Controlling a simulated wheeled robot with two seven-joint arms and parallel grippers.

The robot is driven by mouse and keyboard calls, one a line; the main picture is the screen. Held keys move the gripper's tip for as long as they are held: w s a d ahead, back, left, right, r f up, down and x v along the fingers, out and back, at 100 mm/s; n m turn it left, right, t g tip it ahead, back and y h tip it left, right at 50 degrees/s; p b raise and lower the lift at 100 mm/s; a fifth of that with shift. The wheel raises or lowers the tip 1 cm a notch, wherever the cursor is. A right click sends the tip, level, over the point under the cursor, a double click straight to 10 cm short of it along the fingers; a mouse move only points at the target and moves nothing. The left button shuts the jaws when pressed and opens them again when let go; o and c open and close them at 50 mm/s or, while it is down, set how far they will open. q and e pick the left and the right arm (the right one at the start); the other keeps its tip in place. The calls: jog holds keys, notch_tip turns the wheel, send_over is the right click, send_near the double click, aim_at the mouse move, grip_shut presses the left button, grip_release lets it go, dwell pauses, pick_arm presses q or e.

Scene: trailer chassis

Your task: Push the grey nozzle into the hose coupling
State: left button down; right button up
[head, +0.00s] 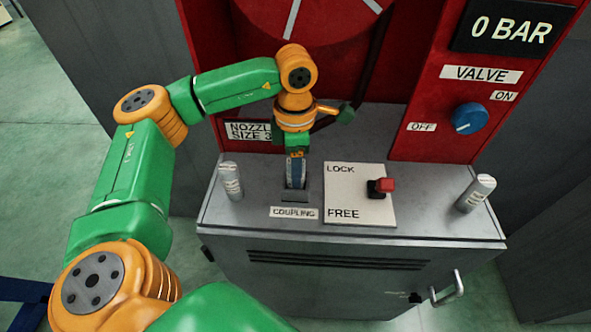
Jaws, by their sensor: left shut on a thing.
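My left gripper (296,154) points down over the hose coupling, at the middle left of the metal bench top. It is shut on a blue-grey piece (295,172) that stands upright in the dark coupling block (302,194), behind the COUPLING label. I cannot tell how much of this piece is the nozzle and how much the coupling, or how deep it sits. A grey labelled cylinder (230,181) stands on the bench to the left of the coupling. A similar grey cylinder (476,193) stands at the far right. My right gripper is not in view.
A red-knobbed lever (382,186) sits on a pale plate (350,197) marked LOCK and FREE, right of the coupling. A blue valve knob (469,118) and a 0 BAR display (512,27) are on the red panel behind. The bench's front right is clear.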

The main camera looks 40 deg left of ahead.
pick_arm(q)
jog(key=shift+r, duration=0.1)
jog(key=shift+c, duration=1.8)
grip_release()
jog(key=shift+r, duration=0.2)
notch_tip(320, 180, up, 6)
jog(key=shift+f+b, duration=0.2)
jog(key=shift+b, duration=0.2)
notch_tip(320, 180, up, 6)
jog(key=p, duration=0.2)
